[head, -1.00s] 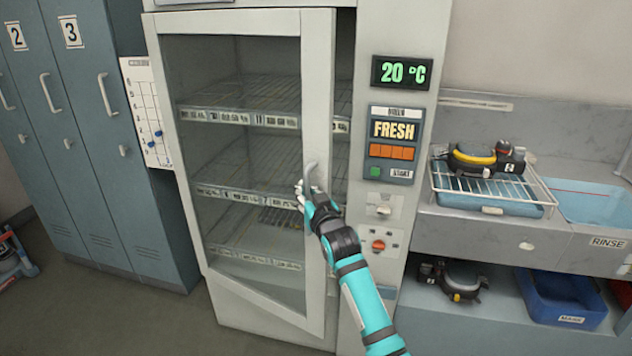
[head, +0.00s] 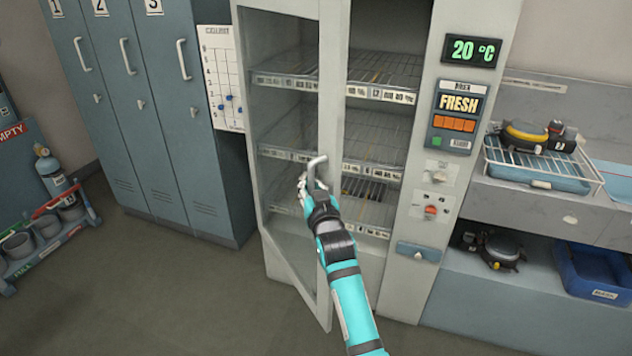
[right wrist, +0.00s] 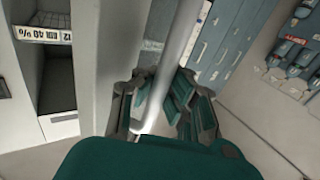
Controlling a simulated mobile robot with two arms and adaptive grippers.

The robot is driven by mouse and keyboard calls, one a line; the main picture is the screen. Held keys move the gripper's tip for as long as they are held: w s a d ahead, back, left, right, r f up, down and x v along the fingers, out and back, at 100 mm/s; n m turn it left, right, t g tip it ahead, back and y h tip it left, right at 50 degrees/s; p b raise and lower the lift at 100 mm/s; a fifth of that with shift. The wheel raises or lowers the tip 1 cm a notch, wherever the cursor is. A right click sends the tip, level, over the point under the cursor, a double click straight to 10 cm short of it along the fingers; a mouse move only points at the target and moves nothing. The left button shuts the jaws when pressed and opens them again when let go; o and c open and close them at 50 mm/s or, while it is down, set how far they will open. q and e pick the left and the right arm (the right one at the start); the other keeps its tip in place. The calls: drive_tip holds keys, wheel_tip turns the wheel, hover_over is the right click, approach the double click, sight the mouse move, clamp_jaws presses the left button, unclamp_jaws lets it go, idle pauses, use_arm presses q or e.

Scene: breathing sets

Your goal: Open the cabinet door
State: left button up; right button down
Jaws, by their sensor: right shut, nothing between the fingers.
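The cabinet (head: 400,240) is a tall pale drying cabinet with wire shelves inside. Its glass door (head: 333,90) is hinged on the left and stands partly open, swung out toward me. The door's bar handle (head: 316,165) is on its right frame. My right gripper (head: 304,187) is shut at the handle, with nothing held between its fingers. In the right wrist view the handle (right wrist: 178,65) runs down close to the fingers of the gripper (right wrist: 160,105); whether they touch is unclear. My left gripper is out of view.
Blue lockers (head: 160,130) stand left of the cabinet. A rack with a cylinder (head: 50,172) and cups is at far left. A counter with a wire rack (head: 540,165) and a blue bin (head: 595,275) is at right. The floor before the lockers is clear.

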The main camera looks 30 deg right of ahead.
drive_tip(key=c, duration=1.8)
unclamp_jaws()
drive_tip(key=shift+s+d+f, duration=0.1)
drive_tip(key=shift+s+f, duration=0.2)
drive_tip(key=shift+o, duration=1.2)
drive_tip(key=shift+s+r, duration=0.3)
drive_tip(key=shift+w, duration=0.2)
drive_tip(key=shift+s+f, duration=0.1)
drive_tip(key=v, duration=1.2)
